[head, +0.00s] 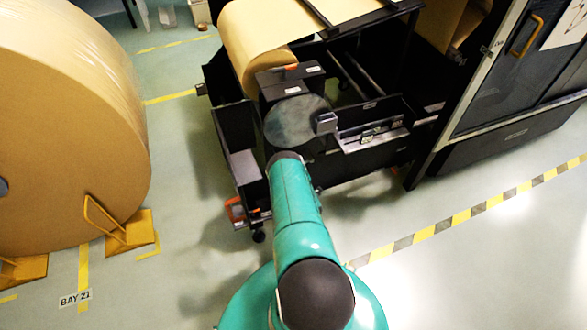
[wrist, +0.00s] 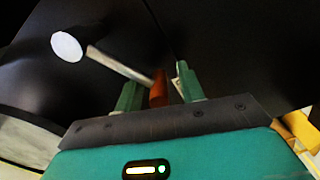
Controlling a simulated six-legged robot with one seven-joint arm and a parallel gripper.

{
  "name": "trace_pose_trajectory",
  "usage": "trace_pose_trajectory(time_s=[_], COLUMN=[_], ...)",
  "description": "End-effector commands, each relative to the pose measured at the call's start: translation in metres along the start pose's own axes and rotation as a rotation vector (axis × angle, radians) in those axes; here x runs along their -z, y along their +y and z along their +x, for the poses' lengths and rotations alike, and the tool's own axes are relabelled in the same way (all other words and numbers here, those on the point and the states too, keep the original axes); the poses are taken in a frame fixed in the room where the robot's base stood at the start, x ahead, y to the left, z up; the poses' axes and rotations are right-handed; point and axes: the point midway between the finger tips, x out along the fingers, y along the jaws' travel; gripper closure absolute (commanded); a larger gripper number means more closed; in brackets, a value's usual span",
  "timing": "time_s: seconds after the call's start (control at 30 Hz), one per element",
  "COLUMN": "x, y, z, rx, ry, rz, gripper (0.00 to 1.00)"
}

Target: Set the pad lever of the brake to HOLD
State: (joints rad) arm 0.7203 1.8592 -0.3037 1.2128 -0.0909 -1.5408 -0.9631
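In the wrist view a pale grey lever bar (wrist: 118,63) runs from a white round disc (wrist: 67,46) on a black housing (wrist: 120,25) down to an orange-red grip (wrist: 158,88). My gripper (wrist: 160,88) has its two teal fingers apart, one on each side of that grip, with gaps showing on both sides. In the head view the dark brake box (head: 290,82) stands below the kraft roll, with a small orange part (head: 291,67) on top. My wrist hides much of its front, and my fingers are hidden there. I cannot read any HOLD marking.
A kraft web roll (head: 255,45) lies in the black machine frame (head: 370,150) just behind the brake box. A huge wrapped roll (head: 70,120) stands at left with yellow chocks (head: 130,232). A dark cabinet (head: 520,75) is at right. Floor is clear at front right.

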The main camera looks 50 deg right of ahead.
Motion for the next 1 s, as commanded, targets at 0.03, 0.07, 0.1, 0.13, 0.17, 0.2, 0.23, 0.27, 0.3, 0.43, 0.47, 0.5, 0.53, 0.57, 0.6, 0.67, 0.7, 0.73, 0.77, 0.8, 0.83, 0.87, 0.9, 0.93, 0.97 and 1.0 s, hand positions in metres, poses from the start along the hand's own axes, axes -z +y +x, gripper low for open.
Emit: trace_pose_trajectory(time_s=[0.03, 0.07, 0.1, 0.13, 0.17, 0.2, 0.23, 0.27, 0.3, 0.43, 0.47, 0.5, 0.53, 0.57, 0.6, 0.67, 0.7, 0.73, 0.77, 0.8, 0.83, 0.87, 0.9, 0.93, 0.97, 1.0], x=[0.0, 0.0, 0.0, 0.0, 0.0, 0.0, 0.0, 0.0, 0.0, -0.001, -0.001, -0.001, -0.001, -0.001, -0.001, -0.001, -0.001, -0.001, -0.001, -0.001, -0.001, -0.001, -0.001, -0.001, -0.001, -0.001], y=[-0.001, -0.001, -0.001, -0.001, -0.001, -0.001, -0.001, -0.001, -0.001, -0.001, -0.001, -0.001, 0.0, 0.0, 0.0, -0.001, 0.0, 0.0, 0.0, 0.0, 0.0, 0.0, 0.0, 0.0, 0.0, 0.0], z=[-0.006, -0.01, -0.016, -0.022, -0.028, -0.036, -0.043, -0.05, -0.059, -0.088, -0.095, -0.102, -0.107, -0.112, -0.118, -0.125, -0.128, -0.13, -0.132, -0.133, -0.134, -0.134, -0.134, -0.134, -0.134, -0.134], rx=[0.002, 0.003, 0.003, 0.003, 0.004, 0.004, 0.004, 0.005, 0.004, 0.005, 0.004, 0.005, 0.004, 0.004, 0.003, 0.003, 0.002, 0.002, 0.001, 0.002, 0.002, 0.001, 0.001, 0.001, 0.001, 0.001], ry=[-0.001, -0.001, -0.002, -0.002, -0.002, -0.003, -0.003, -0.003, -0.003, -0.003, -0.003, -0.003, -0.003, -0.003, -0.003, -0.003, -0.003, -0.003, -0.003, -0.003, -0.003, -0.003, -0.003, -0.003, -0.003, -0.002], rz=[0.0, 0.0, 0.0, 0.0, 0.0, 0.0, 0.0, 0.0, 0.0, -0.001, -0.001, -0.001, 0.0, 0.0, 0.0, 0.0, 0.0, 0.0, 0.0, 0.0, 0.0, 0.0, 0.0, 0.0, 0.0, 0.0], gripper=[0.61, 0.61, 0.61, 0.61, 0.61, 0.61, 0.61, 0.61, 0.61, 0.61, 0.61, 0.61, 0.61, 0.61, 0.61, 0.61, 0.61, 0.61, 0.61, 0.61, 0.61, 0.61, 0.61, 0.61, 0.61, 0.61])
